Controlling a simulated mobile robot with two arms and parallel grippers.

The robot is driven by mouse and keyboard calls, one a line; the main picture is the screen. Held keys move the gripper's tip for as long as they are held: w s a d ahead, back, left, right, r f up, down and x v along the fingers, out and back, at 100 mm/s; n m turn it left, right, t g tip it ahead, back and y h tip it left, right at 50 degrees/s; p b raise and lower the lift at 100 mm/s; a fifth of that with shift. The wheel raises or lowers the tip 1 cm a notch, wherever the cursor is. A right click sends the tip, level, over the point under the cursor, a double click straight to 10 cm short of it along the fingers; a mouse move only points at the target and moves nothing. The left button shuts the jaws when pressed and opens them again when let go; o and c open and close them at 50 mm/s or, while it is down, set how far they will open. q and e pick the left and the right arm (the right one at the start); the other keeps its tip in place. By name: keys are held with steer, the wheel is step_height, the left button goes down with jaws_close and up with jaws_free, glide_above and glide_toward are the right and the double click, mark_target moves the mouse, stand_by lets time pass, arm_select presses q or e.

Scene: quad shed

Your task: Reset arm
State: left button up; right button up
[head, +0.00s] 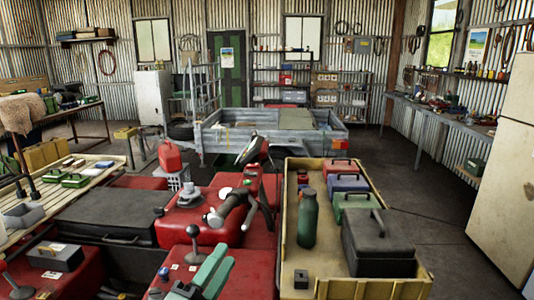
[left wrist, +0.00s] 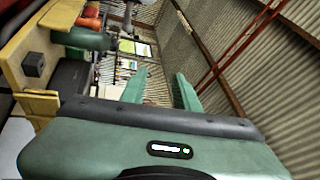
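My left gripper (head: 222,264) shows at the bottom of the head view, with its green fingers pointing up and away. In the left wrist view the fingers of this gripper (left wrist: 160,86) stand apart with nothing between them, so it is open and empty. It is in front of the red quad (head: 205,208), to the left of the yellow tray (head: 289,225); I cannot tell whether it touches anything. My right gripper is in neither view.
The yellow tray holds a green bottle (head: 308,218), a dark toolbox (head: 378,243), several other boxes and a small black block (head: 301,279). A slatted rack (head: 80,194) with cases stands left. A grey trailer (head: 238,138) stands behind. Floor (head: 425,190) is open at right.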

arm_select(q)
steer(key=s+a+f+n+g+y, duration=0.3)
steer(key=a+f+n+y, duration=0.2)
steer(key=f+n, duration=0.25)
steer(key=s+a+f+n+g+y, duration=0.35)
steer(key=a+f+n, duration=0.25)
steer(key=f, duration=0.3)
steer(key=s+f+n+g, duration=0.3)
steer(key=s+f+g, duration=0.3)
steer(key=s, duration=0.5)
steer(key=s+f+n+g, duration=0.35)
steer(key=s+f, duration=0.35)
steer(key=s, duration=0.3)
step_height(320, 180, down, 27)
steer(key=s+g, duration=0.1)
steer(key=s, duration=0.1)
steer(key=s+a+f+m+g, duration=0.1)
steer(key=s+a+f, duration=0.2)
steer(key=s+f, duration=1.1)
steer(key=shift+s+a+f, duration=0.2)
steer(key=shift+s+f, duration=0.2)
steer(key=shift+s, duration=0.8)
